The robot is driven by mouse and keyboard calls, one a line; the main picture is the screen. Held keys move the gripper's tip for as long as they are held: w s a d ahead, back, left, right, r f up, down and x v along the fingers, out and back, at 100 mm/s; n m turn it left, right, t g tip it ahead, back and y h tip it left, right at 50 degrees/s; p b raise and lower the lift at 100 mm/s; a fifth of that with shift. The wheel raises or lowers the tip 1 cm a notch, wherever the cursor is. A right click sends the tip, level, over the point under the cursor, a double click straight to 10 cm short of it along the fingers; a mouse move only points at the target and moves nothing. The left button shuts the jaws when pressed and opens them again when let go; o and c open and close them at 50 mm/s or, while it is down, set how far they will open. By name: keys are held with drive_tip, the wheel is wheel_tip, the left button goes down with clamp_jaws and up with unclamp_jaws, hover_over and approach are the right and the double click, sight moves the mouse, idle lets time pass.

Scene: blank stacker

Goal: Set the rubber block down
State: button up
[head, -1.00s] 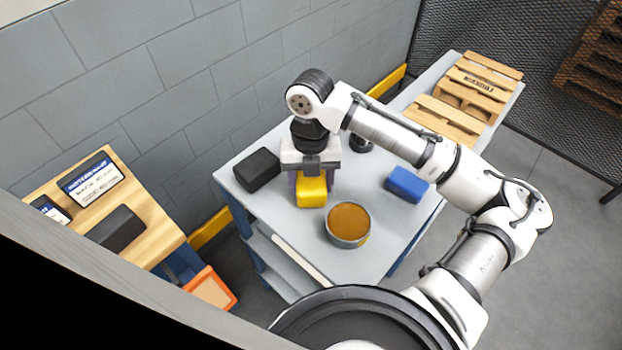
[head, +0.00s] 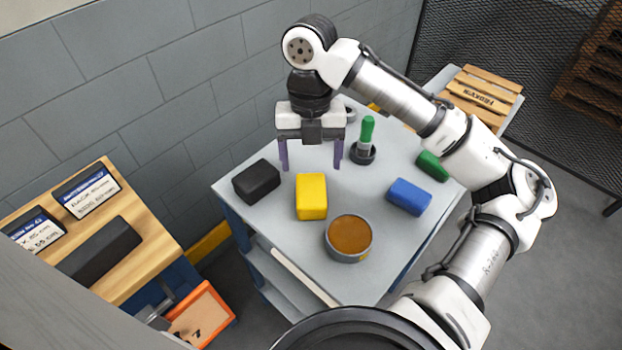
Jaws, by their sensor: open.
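A yellow block (head: 311,197) rests upright on the grey table top (head: 270,222), near its middle. A black block (head: 257,181) lies to its left, and a blue block (head: 409,197) and a green block (head: 432,166) lie to its right. No label shows which block is rubber. My gripper (head: 311,166) is open and empty, with its purple fingers spread wide. It hangs above and behind the yellow block, clear of it. The whole top of the yellow block is visible.
A round tin with a brown top (head: 348,238) stands in front of the yellow block. A green-handled tool (head: 366,140) stands upright in a dark base behind. Wooden pallets (head: 482,95) are at the back right. A wooden board with labels (head: 140,235) is at left.

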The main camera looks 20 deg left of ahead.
drive_tip(key=shift+w+r, duration=0.15)
drive_tip(key=shift+r, duration=1.2)
drive_tip(key=shift+f, duration=0.1)
